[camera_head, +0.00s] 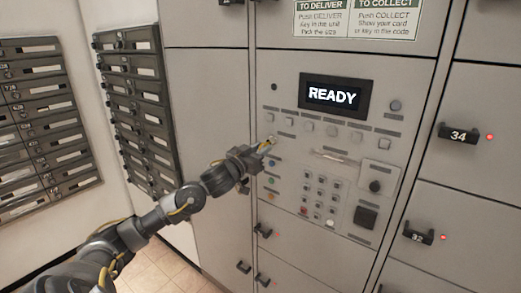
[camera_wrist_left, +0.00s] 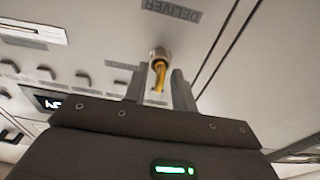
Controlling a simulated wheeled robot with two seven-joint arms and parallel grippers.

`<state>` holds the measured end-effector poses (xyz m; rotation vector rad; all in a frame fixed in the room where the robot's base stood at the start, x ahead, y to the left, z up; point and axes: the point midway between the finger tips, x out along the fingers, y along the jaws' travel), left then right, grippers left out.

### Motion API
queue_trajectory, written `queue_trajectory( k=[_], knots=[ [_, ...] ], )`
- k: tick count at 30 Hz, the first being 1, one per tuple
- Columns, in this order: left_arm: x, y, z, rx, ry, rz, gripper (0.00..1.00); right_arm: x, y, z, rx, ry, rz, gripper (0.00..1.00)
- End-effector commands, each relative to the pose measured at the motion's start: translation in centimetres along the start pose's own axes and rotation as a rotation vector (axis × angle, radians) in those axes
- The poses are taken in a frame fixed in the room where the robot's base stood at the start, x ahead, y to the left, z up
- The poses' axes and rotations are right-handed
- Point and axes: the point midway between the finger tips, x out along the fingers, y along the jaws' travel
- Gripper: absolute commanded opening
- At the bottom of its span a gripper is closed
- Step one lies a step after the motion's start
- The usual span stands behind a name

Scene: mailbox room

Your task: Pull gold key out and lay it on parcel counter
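The gold key (camera_wrist_left: 160,72) sits in a round metal lock (camera_wrist_left: 158,54) on the grey panel, beside a DELIVER label that appears upside down in the left wrist view. My left gripper (camera_wrist_left: 160,88) is open, with one finger on each side of the key and a visible gap to both. In the head view my left gripper (camera_head: 262,151) reaches to the left part of the panel, just under the row of buttons. The key is small and partly hidden by the gripper there. My right gripper and the parcel counter are not in view.
The panel has a READY screen (camera_head: 336,95), a keypad (camera_head: 318,198) and a round black knob (camera_head: 375,186). Locker doors with black handles (camera_head: 458,134) stand at the right. Dark mailbox racks (camera_head: 140,105) hang at the left. Tiled floor (camera_head: 165,272) shows below.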

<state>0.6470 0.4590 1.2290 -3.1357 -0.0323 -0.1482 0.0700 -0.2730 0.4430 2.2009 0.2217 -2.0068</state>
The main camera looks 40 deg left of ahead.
Motion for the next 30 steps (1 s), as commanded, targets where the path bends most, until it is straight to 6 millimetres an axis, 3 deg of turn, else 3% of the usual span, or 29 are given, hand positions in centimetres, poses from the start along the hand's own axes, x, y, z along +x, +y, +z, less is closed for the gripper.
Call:
queue_trajectory(
  k=[1, 7, 30],
  knots=[
    [0.0, 0.0, 0.0, 0.000, 0.000, 0.000, 0.26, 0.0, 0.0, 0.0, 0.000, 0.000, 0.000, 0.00],
    [0.0, 0.0, 0.0, 0.000, 0.000, 0.000, 0.00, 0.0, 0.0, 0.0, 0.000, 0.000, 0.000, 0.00],
    [-1.6, -0.1, -0.1, 0.000, 0.000, -0.002, 0.00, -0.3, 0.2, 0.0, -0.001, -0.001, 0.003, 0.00]
  ],
)
